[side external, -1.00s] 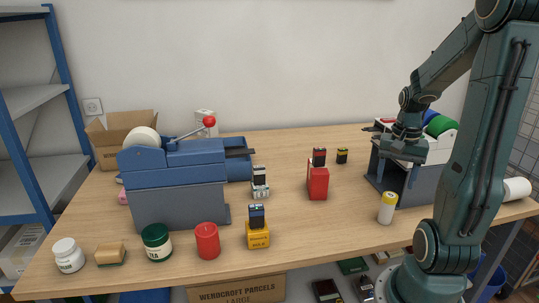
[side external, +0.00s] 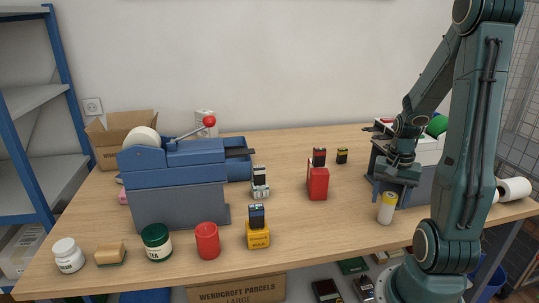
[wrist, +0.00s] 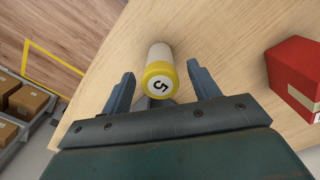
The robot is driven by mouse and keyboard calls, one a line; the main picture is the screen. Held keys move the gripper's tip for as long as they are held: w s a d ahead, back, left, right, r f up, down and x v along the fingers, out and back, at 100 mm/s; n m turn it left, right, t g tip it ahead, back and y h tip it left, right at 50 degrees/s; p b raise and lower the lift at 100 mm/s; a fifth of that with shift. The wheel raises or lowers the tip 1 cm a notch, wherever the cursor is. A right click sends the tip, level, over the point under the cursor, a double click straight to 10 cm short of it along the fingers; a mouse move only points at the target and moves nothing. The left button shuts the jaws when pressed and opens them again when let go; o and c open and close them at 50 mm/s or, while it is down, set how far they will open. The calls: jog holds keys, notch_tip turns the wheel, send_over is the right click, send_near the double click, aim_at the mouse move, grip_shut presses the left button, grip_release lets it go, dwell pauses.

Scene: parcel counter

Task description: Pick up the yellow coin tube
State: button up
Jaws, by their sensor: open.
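The yellow coin tube (side external: 387,211) stands upright on the counter near its front right, a pale cylinder with a yellow cap. In the wrist view the tube (wrist: 159,62) shows its yellow cap, marked with a 5, facing the camera. My gripper (wrist: 157,84) is open, with one finger on each side of the tube and a visible gap on both sides. In the side view my gripper (side external: 388,190) is just above the tube's cap; its fingertips are hard to make out there.
A red box (side external: 317,183) stands left of the tube and also shows in the wrist view (wrist: 300,76). A grey unit (side external: 418,187) stands behind my gripper. A yellow block (side external: 257,236) and red jar (side external: 207,241) are farther left. The counter between tube and red box is clear.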

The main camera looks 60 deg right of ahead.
jog(key=shift+f, duration=1.4)
jog(key=c, duration=1.2)
